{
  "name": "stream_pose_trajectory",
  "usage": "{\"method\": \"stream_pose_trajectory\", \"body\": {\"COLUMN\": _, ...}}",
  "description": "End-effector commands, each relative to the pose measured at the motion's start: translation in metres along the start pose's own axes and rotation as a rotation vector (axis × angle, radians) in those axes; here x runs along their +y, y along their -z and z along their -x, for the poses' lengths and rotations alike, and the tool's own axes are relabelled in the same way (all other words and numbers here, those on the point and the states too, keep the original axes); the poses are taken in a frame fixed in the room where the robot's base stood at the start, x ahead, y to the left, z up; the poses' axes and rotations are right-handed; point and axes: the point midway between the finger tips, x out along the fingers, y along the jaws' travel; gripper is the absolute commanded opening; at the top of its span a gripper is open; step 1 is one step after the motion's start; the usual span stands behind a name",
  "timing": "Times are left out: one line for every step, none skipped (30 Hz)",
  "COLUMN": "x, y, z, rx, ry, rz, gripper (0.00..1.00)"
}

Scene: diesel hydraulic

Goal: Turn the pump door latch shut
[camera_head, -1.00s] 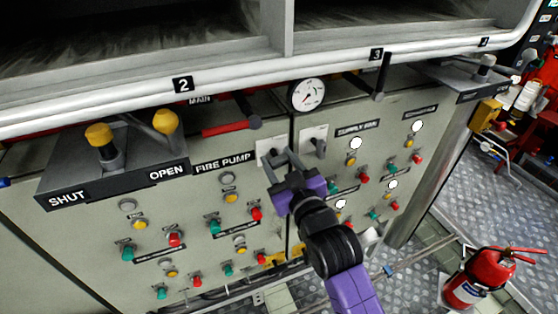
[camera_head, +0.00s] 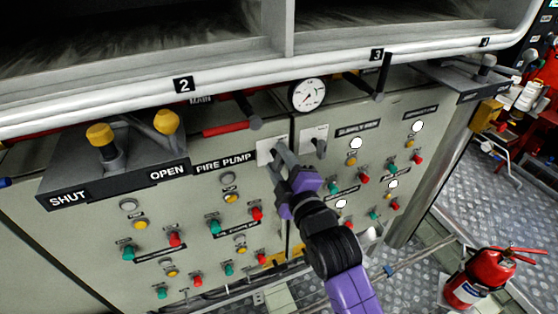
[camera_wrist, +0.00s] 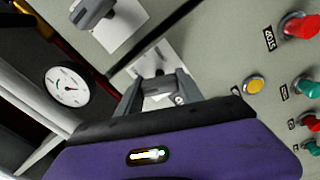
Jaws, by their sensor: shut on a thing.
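The pump door latch is on a white plate (camera_head: 264,150) at the upper right corner of the door labelled FIRE PUMP (camera_head: 225,163). My gripper (camera_head: 281,153) is at this plate, its jaws shut on the latch handle. Jaws and handle overlap in the head view, so the handle's angle is hard to read there. In the wrist view my gripper (camera_wrist: 157,86) has a finger on each side of the grey handle, in front of the white plate (camera_wrist: 150,62). Much of the handle is hidden by the jaws.
A second grey latch (camera_head: 319,146) is on the neighbouring door, across a dark seam. A round gauge (camera_head: 307,95) and a red-handled lever (camera_head: 230,128) sit above. Buttons and switches (camera_head: 240,235) cover the doors. A fire extinguisher (camera_head: 478,277) stands on the floor at right.

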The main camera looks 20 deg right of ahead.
Motion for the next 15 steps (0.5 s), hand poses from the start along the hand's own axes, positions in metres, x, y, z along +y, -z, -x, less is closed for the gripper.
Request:
{"method": "stream_pose_trajectory", "body": {"x": -0.0005, "y": 0.0001, "z": 0.0000, "rx": 0.000, "ry": 0.001, "rz": 0.043, "gripper": 0.03}}
{"method": "stream_pose_trajectory", "body": {"x": -0.0006, "y": 0.0002, "z": 0.0000, "rx": 0.000, "ry": 0.001, "rz": 0.070, "gripper": 0.03}}
{"method": "stream_pose_trajectory", "body": {"x": -0.0007, "y": 0.0001, "z": 0.0000, "rx": 0.000, "ry": 0.001, "rz": 0.105, "gripper": 0.03}}
{"method": "stream_pose_trajectory", "body": {"x": -0.0008, "y": 0.0001, "z": 0.0000, "rx": 0.000, "ry": 0.001, "rz": 0.130, "gripper": 0.03}}
{"method": "stream_pose_trajectory", "body": {"x": -0.0008, "y": 0.0001, "z": 0.0000, "rx": 0.000, "ry": 0.001, "rz": 0.154, "gripper": 0.03}}
{"method": "stream_pose_trajectory", "body": {"x": -0.0009, "y": 0.0001, "z": 0.0000, "rx": 0.000, "ry": 0.002, "rz": 0.186, "gripper": 0.03}}
{"method": "stream_pose_trajectory", "body": {"x": -0.0010, "y": 0.0001, "z": 0.0000, "rx": 0.000, "ry": 0.002, "rz": 0.209, "gripper": 0.03}}
{"method": "stream_pose_trajectory", "body": {"x": -0.0011, "y": 0.0000, "z": 0.0000, "rx": 0.000, "ry": 0.002, "rz": 0.231, "gripper": 0.03}}
{"method": "stream_pose_trajectory", "body": {"x": -0.0012, "y": 0.0001, "z": 0.0000, "rx": 0.000, "ry": 0.002, "rz": 0.258, "gripper": 0.03}}
{"method": "stream_pose_trajectory", "body": {"x": -0.0013, "y": 0.0000, "z": 0.0000, "rx": 0.000, "ry": 0.002, "rz": 0.277, "gripper": 0.03}}
{"method": "stream_pose_trajectory", "body": {"x": -0.0013, "y": 0.0000, "z": 0.0000, "rx": 0.000, "ry": 0.002, "rz": 0.296, "gripper": 0.03}}
{"method": "stream_pose_trajectory", "body": {"x": -0.0014, "y": 0.0000, "z": 0.0000, "rx": 0.000, "ry": 0.002, "rz": 0.319, "gripper": 0.03}}
{"method": "stream_pose_trajectory", "body": {"x": -0.0015, "y": 0.0000, "z": 0.0001, "rx": 0.000, "ry": 0.002, "rz": 0.334, "gripper": 0.03}}
{"method": "stream_pose_trajectory", "body": {"x": -0.0016, "y": -0.0001, "z": 0.0001, "rx": 0.000, "ry": 0.002, "rz": 0.349, "gripper": 0.03}}
{"method": "stream_pose_trajectory", "body": {"x": -0.0016, "y": -0.0001, "z": 0.0000, "rx": 0.000, "ry": 0.002, "rz": 0.366, "gripper": 0.03}}
